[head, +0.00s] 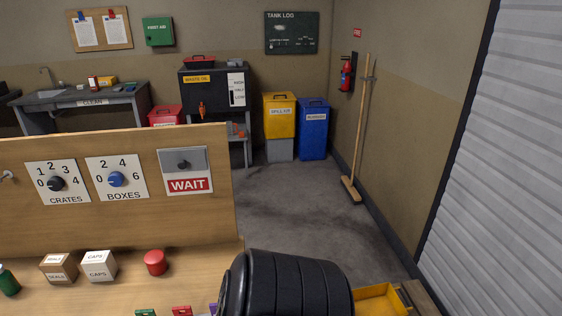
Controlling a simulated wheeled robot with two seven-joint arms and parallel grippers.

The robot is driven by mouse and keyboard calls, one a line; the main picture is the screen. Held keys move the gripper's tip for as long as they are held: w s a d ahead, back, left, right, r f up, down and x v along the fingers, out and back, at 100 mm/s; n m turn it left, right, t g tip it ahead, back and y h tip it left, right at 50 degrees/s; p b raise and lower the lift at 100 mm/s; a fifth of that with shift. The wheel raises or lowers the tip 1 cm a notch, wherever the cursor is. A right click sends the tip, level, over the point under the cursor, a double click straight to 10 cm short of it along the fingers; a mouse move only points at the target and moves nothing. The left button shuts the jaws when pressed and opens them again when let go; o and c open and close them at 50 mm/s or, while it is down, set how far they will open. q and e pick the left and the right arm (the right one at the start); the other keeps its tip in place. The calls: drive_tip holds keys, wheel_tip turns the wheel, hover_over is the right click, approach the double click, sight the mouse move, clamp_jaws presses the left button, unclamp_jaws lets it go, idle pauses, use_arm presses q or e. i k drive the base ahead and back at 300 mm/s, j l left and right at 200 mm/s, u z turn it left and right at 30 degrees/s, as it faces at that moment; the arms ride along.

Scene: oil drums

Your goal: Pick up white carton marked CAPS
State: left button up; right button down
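The white carton marked CAPS (99,266) stands upright on the wooden bench top (205,277) at the lower left of the head view. A brown carton (59,269) with a white label stands just to its left. A red round object (155,262) sits to its right, apart from it. Neither of my grippers shows in the head view.
A wooden panel (130,217) with dials and a WAIT sign rises behind the carton. A green bottle (8,281) stands at far left. A large black ribbed shape (290,285) fills the bottom centre, with a yellow tray (380,300) beside it. Open floor lies beyond.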

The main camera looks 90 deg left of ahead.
sight(101, 266)
drive_tip(key=u, duration=4.3)
drive_tip(key=j+z, duration=0.4)
drive_tip(key=j, duration=0.85)
